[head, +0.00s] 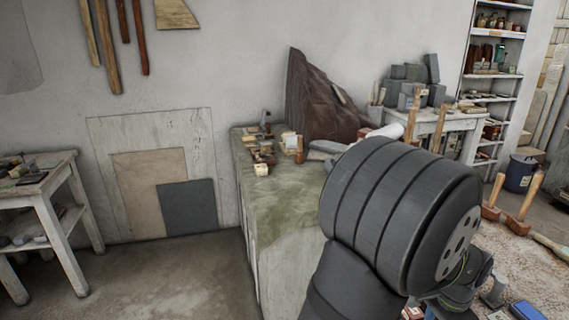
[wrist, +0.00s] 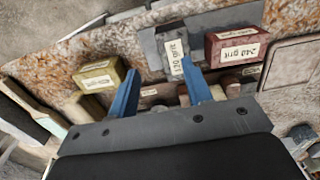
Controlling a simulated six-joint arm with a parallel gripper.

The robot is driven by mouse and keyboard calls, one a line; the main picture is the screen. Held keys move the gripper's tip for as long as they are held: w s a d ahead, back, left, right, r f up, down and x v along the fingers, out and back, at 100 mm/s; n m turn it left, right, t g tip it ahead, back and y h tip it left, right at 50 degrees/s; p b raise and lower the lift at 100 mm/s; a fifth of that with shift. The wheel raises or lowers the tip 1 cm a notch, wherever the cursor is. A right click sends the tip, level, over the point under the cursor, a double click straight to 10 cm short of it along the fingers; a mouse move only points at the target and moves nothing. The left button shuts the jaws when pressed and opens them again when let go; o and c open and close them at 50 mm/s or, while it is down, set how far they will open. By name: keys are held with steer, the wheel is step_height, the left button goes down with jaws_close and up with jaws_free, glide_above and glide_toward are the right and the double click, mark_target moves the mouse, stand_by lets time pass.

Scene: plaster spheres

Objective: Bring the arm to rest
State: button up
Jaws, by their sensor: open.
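My gripper (wrist: 160,66) shows in the wrist view as two blue fingers spread apart, open, with nothing held between them. Its tips point toward a grey block with a white "120 grit" label (wrist: 176,56); I cannot tell whether they touch it. A red box labelled "240 grit" (wrist: 236,46) is to the right of the fingers, and a yellow labelled box (wrist: 98,80) is to the left. In the head view my dark arm covers the lower right and hides the fingertips.
A green-topped bench (head: 270,190) carries small items and a dark rock (head: 318,95). A small table (head: 45,195) is at the left. Bare floor (head: 160,275) lies between it and the bench.

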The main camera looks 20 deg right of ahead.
steer(key=s+a+r, duration=0.1)
steer(key=s+r, duration=0.5)
steer(key=s, duration=0.4)
steer(key=w+f+n, duration=0.1)
steer(key=w, duration=0.2)
steer(key=w+a+f+n, duration=0.1)
steer(key=w, duration=0.3)
steer(key=w+f+n, duration=0.1)
steer(key=w, duration=0.2)
steer(key=shift+w+a+f, duration=0.15)
steer(key=shift+w+a, duration=0.15)
steer(key=shift+w, duration=0.05)
steer(key=w+a+f+n, duration=0.4)
steer(key=w+a, duration=0.5)
steer(key=w, duration=0.3)
steer(key=w+a+f+n, duration=0.4)
steer(key=w+a+f, duration=0.1)
steer(key=w+a, duration=0.5)
steer(key=shift+w+f+n, duration=0.3)
steer(key=shift+w+f, duration=0.05)
steer(key=shift+w, duration=1.05)
